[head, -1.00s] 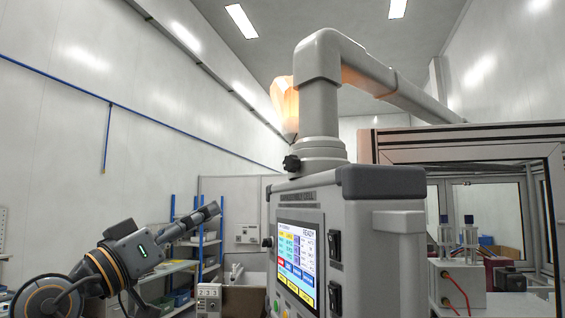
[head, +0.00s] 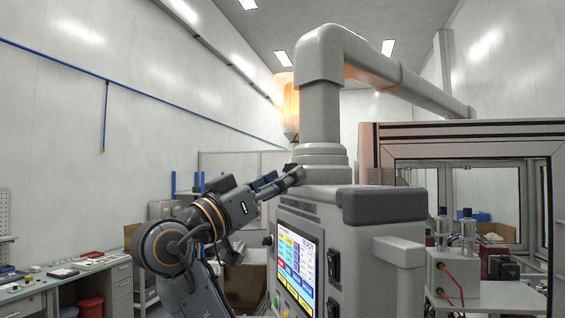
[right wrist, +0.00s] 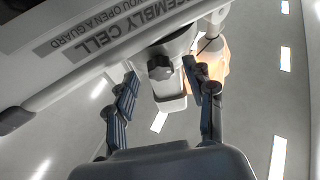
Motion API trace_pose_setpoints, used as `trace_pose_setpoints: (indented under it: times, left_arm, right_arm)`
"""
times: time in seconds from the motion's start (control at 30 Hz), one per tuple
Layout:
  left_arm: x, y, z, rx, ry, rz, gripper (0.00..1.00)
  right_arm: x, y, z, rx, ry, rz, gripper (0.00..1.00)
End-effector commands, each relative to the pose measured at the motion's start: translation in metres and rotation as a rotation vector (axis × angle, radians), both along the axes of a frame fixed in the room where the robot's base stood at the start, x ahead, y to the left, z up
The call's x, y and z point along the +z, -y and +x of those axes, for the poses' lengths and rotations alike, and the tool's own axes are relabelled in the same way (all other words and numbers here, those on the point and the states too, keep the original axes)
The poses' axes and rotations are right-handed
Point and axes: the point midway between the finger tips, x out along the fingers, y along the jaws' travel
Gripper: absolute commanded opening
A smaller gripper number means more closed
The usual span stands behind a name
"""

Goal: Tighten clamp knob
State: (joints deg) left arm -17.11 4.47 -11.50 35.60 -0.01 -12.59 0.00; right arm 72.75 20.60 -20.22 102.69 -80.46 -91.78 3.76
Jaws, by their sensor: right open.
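The clamp knob (right wrist: 160,68) is a small dark lobed knob on the grey collar under the support-arm pipe, above the control cabinet. In the right wrist view it shows between and just beyond the open fingers of my right gripper (right wrist: 163,90). I see no clear contact. In the head view my right gripper (head: 281,181) is at the collar (head: 319,160), at the cabinet's top left edge. My left gripper is not in view.
The grey control cabinet (head: 352,245) with a lit touchscreen (head: 297,265) stands just right of my arm. A thick grey pipe (head: 320,100) rises from its top, with an orange-lit lamp (head: 290,110) behind. A framed machine enclosure (head: 470,148) is at right, a workbench (head: 75,272) at left.

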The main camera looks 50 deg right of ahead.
Motion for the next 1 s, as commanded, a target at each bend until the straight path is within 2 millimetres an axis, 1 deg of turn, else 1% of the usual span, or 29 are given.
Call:
trace_pose_setpoints:
  times: [0.03,0.13,0.4,0.47,0.5,0.57,0.6,0.67,0.7,0.83,1.0]
  left_arm:
    - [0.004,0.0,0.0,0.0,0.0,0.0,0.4]
    - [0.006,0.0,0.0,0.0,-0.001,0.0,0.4]
    - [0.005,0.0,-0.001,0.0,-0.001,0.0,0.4]
    - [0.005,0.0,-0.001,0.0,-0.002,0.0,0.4]
    - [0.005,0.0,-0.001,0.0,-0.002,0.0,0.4]
    - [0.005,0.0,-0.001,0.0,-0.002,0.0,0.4]
    - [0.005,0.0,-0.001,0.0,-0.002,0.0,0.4]
    - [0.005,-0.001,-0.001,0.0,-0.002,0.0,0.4]
    - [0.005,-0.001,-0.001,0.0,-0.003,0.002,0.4]
    - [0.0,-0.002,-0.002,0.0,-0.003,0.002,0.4]
    - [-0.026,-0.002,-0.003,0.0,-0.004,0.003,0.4]
  right_arm:
    - [0.004,0.004,0.0,0.0,-0.001,-0.001,0.54]
    - [0.004,0.008,-0.001,0.0,0.0,-0.001,0.54]
    - [0.003,0.009,-0.001,0.001,0.0,-0.001,0.54]
    - [0.003,0.009,-0.001,0.001,0.0,-0.001,0.43]
    - [0.003,0.009,-0.001,0.001,0.0,-0.001,0.35]
    - [0.003,0.009,-0.001,0.001,0.0,-0.001,0.23]
    - [0.003,0.009,-0.001,0.001,0.0,-0.001,0.15]
    - [0.003,0.009,0.0,0.001,0.0,-0.001,0.03]
    - [0.003,0.009,0.0,0.001,0.0,-0.001,0.0]
    - [0.001,0.009,0.0,0.001,0.011,-0.001,0.0]
    - [-0.004,0.009,0.001,0.002,0.112,-0.008,0.0]
